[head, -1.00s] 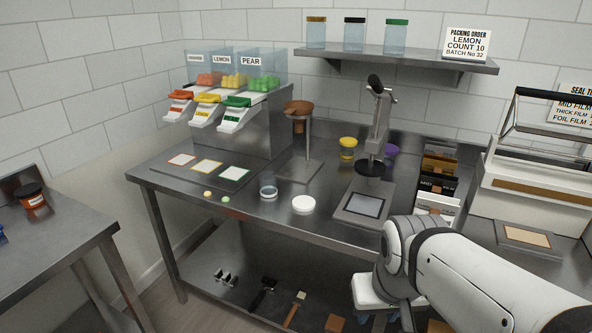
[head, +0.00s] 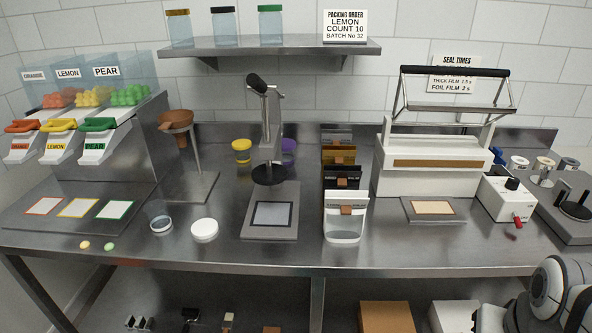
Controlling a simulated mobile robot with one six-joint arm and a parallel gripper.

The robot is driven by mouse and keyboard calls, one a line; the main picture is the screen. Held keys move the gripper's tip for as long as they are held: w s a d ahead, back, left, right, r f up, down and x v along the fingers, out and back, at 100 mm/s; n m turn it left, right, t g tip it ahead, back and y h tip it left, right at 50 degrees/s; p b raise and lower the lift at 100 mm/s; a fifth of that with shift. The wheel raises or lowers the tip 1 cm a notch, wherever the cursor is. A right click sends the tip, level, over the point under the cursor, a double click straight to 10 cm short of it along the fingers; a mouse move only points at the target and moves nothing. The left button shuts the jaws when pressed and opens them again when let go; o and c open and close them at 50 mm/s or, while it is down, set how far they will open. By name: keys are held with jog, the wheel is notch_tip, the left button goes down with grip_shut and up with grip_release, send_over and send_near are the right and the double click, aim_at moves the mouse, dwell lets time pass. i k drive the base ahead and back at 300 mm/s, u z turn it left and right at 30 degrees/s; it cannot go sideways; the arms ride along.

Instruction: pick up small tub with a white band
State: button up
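At the far right of the bench, behind the white control box, stands a row of small tubs. One small tub (head: 519,163) shows what looks like a white band. Part of my arm shows at the lower right, in front of the bench. My gripper's fingertips are not in view.
A white sealing machine (head: 430,165), a control box with a red switch (head: 508,198) and a dark grey device (head: 572,212) crowd the right side. A white lid (head: 204,230) and a clear ring-like dish (head: 161,224) lie left. The front bench strip is mostly clear.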

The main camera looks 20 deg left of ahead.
aim_at(159, 216)
jog(key=z, duration=1.3)
jog(key=k, duration=2.35)
jog(key=u, duration=2)
jog(key=i, duration=1.5)
